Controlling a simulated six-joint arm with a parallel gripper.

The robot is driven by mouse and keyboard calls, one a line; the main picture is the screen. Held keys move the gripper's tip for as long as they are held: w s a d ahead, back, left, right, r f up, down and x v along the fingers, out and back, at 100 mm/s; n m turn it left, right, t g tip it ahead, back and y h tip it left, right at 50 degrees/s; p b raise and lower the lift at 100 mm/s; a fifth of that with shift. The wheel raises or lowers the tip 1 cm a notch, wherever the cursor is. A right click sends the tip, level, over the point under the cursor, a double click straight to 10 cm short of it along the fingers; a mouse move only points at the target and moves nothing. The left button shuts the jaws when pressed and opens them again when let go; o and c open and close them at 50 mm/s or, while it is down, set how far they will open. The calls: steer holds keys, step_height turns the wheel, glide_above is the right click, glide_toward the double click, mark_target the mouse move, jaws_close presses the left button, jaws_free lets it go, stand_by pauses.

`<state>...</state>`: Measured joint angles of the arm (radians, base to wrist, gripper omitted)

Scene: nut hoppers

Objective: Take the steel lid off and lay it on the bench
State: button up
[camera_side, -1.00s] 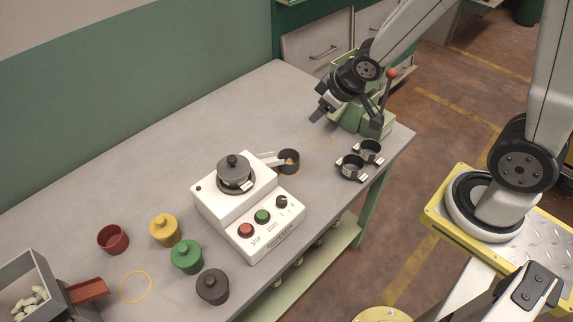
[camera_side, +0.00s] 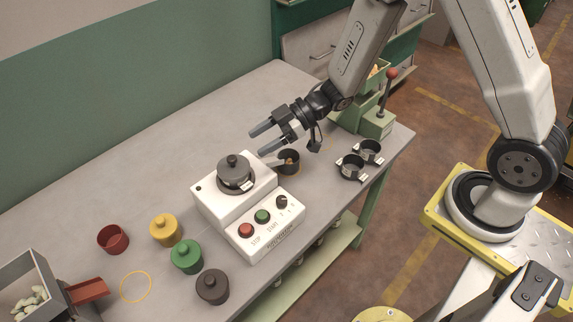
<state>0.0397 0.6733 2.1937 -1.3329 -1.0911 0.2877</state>
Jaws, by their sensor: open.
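The steel lid (camera_side: 233,163) is dark grey with a round knob on top. It sits on the round fitting on top of the white machine (camera_side: 213,208) in the middle of the bench (camera_side: 130,175). My gripper (camera_side: 257,142) is open and empty, its fingers pointing left. It is above and behind the machine, up and to the right of the lid in the picture, and does not touch the lid.
A dark cup (camera_side: 289,163) stands at the machine's spout, beneath my gripper. Red (camera_side: 113,240), yellow (camera_side: 165,231), green (camera_side: 187,257) and dark (camera_side: 212,288) pots stand at front left. Two dark cups in a holder (camera_side: 352,168) stand right. The bench behind the machine is clear.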

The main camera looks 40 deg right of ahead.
mark_target(231, 158)
steer(key=shift+x, duration=3.9)
steer(key=shift+s+a, duration=0.1)
jaws_close()
